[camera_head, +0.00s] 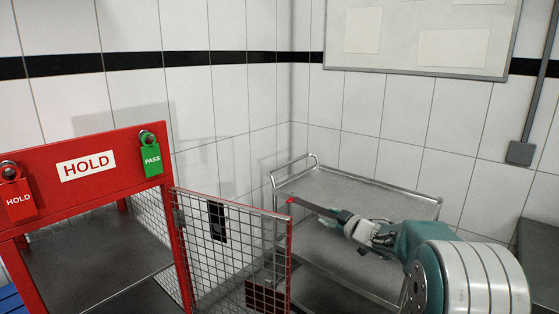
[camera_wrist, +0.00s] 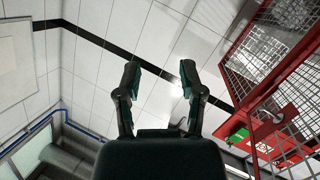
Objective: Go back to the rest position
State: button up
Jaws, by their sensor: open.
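My gripper (camera_wrist: 160,78) is open in the wrist view, with its two dark fingers spread apart and nothing between them. In the head view my teal and white arm reaches in from the lower right. Its narrow end points left, in front of the steel cart (camera_head: 345,186) and close to the upper corner of the red mesh gate (camera_head: 232,245) in the picture. I cannot tell whether they touch.
A red HOLD cage (camera_head: 110,195) stands at left, with a red HOLD tag (camera_head: 18,199) and a green PASS tag (camera_head: 151,157) hanging on it. Its mesh gate stands open. A whiteboard (camera_head: 420,35) hangs on the tiled wall. A dark bench (camera_head: 540,250) is at far right.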

jog(key=s+d+r+m+h, duration=0.3)
jog(key=s+r+m+h, duration=0.15)
jog(key=s, duration=0.35)
jog(key=s+d+r+m+h, duration=0.3)
jog(key=s+r+m+h, duration=0.15)
jog(key=s, duration=0.45)
jog(key=s+a+f+m+g, duration=0.1)
jog(key=s+f+g, duration=0.1)
jog(key=s, duration=0.7)
jog(key=s+a+f+m+g, duration=0.1)
jog(key=s+a+f+g, duration=0.1)
jog(key=s, duration=0.8)
jog(key=s+a+f+g, duration=0.2)
jog(key=s+f+g, duration=0.2)
jog(key=s, duration=0.5)
jog(key=shift+s+m+y, duration=0.25)
jog(key=shift+m+y, duration=0.15)
jog(key=shift+a, duration=0.1)
